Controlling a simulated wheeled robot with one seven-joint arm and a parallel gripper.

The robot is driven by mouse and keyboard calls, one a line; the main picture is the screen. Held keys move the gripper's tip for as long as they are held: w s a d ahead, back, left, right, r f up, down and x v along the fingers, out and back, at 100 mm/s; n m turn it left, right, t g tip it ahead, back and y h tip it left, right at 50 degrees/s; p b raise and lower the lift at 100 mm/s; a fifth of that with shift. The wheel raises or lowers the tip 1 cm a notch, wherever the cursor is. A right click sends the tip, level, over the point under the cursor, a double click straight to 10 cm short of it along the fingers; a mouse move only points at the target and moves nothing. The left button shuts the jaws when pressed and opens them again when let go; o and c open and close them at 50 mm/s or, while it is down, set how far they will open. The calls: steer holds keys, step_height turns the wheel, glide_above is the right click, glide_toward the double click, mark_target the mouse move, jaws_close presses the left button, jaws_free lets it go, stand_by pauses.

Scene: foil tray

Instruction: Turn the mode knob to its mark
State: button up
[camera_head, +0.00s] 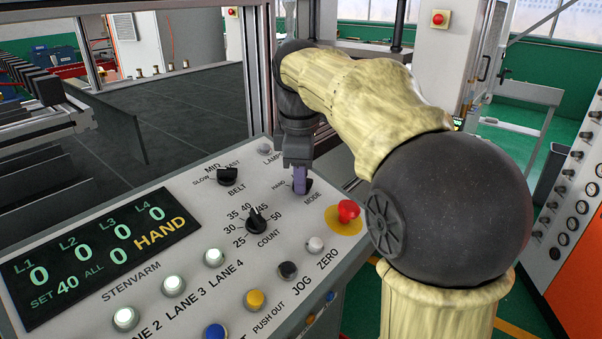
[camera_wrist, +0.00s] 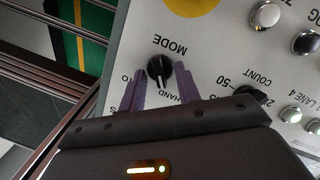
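The mode knob (camera_wrist: 159,66) is a small black knob on the light control panel (camera_head: 190,213), with MODE printed on one side and HAND on the other in the wrist view. Its white pointer line faces the HAND lettering. My gripper (camera_wrist: 161,77) has two purple fingers, one on each side of the knob, with the knob's raised grip showing free between them. In the camera_head view my gripper (camera_head: 300,182) points down at the panel between HAND and MODE, and hides most of the knob. Whether the fingers touch the knob's rim cannot be told.
A red mushroom button (camera_head: 348,210) on a yellow disc stands close to the right of my gripper. The count knob (camera_head: 256,221) and belt knob (camera_head: 228,175) lie to the left. The display (camera_head: 97,256) reads HAND. A white lamp (camera_head: 264,148) sits behind.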

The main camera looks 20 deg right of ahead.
steer(key=shift+d, duration=0.1)
jaws_close()
steer(key=shift+r+m+p, duration=0.2)
steer(key=shift+m+p, duration=0.2)
steer(key=shift+p, duration=0.1)
steer(key=shift+r+m+p, duration=0.1)
steer(key=shift+m+p, duration=0.3)
steer(key=shift+p, duration=0.15)
steer(key=m+p, duration=0.2)
steer(key=m+g+p, duration=0.1)
steer(key=m+p, duration=0.1)
steer(key=shift+w+d+r+m+y, duration=0.1)
steer(key=shift+w+r+m+y, duration=0.1)
steer(key=shift+m+y, duration=0.2)
steer(key=m+y+p, duration=0.1)
steer(key=m+p, duration=0.2)
steer(key=m, duration=0.1)
steer(key=shift+w+d+f, duration=0.1)
steer(key=shift+d, duration=0.05)
steer(key=shift+f+m+g+y+p, duration=0.15)
steer(key=shift+m+g+y+p, duration=0.2)
steer(key=shift+m+p, duration=0.95)
steer(key=shift+m+b, duration=0.35)
steer(key=shift+m, duration=0.05)
jaws_free()
steer(key=shift+f, duration=0.15)
